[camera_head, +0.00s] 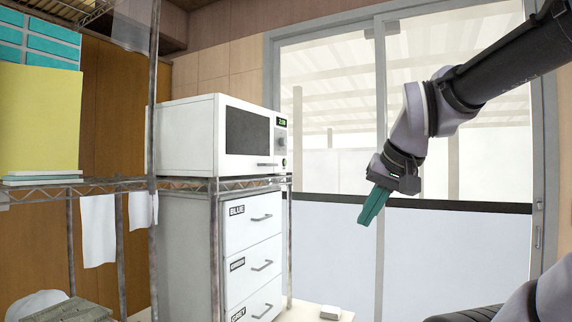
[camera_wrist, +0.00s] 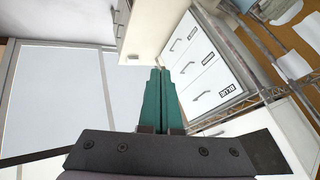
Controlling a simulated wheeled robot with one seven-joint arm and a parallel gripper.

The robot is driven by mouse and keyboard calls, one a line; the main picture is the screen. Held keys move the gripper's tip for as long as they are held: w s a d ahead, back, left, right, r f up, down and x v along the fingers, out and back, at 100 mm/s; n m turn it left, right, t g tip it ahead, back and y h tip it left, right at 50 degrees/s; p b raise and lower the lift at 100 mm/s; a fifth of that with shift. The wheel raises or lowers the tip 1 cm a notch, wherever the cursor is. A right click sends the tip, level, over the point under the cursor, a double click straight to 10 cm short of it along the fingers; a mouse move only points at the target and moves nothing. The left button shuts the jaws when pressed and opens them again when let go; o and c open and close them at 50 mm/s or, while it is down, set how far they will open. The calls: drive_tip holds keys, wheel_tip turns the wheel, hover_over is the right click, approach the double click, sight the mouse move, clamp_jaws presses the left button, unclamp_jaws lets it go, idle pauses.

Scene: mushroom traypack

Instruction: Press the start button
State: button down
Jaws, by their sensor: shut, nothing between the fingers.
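A white microwave (camera_head: 190,130) stands on a wire shelf in the head view. Its right-hand panel has a green lit display (camera_head: 281,122), a knob (camera_head: 281,141) and a small green-marked button (camera_head: 284,162) low down. I cannot read a label on the button. My gripper (camera_head: 367,221) has teal fingers and hangs to the right of the microwave, clear of it and lower than the button, pointing down. In the wrist view the fingers (camera_wrist: 158,72) are together and empty. The button cannot be made out in the wrist view.
A white drawer unit (camera_head: 253,230) with labelled drawers stands under the microwave; it also shows in the wrist view (camera_wrist: 205,62). Wire shelf posts (camera_head: 215,250) stand beside it. A glazed sliding door (camera_head: 455,240) is behind my arm. Open space lies between my gripper and the microwave.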

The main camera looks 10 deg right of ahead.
idle(0.3)
drive_tip(key=m+t+y, duration=0.1)
drive_tip(key=m+t, duration=0.8)
drive_tip(key=m, duration=0.6)
approach(285, 162)
drive_tip(key=s+d+f, duration=0.2)
drive_tip(key=s+d, duration=0.1)
drive_tip(key=s, duration=0.3)
drive_tip(key=w+d+m+t, duration=0.2)
drive_tip(key=w+d+m, duration=0.3)
drive_tip(key=w, duration=0.2)
drive_tip(key=shift+w+d+r, duration=0.25)
drive_tip(key=shift+w+r, duration=0.1)
drive_tip(key=shift+r, duration=0.05)
drive_tip(key=w+a, duration=0.5)
drive_tip(key=a, duration=0.2)
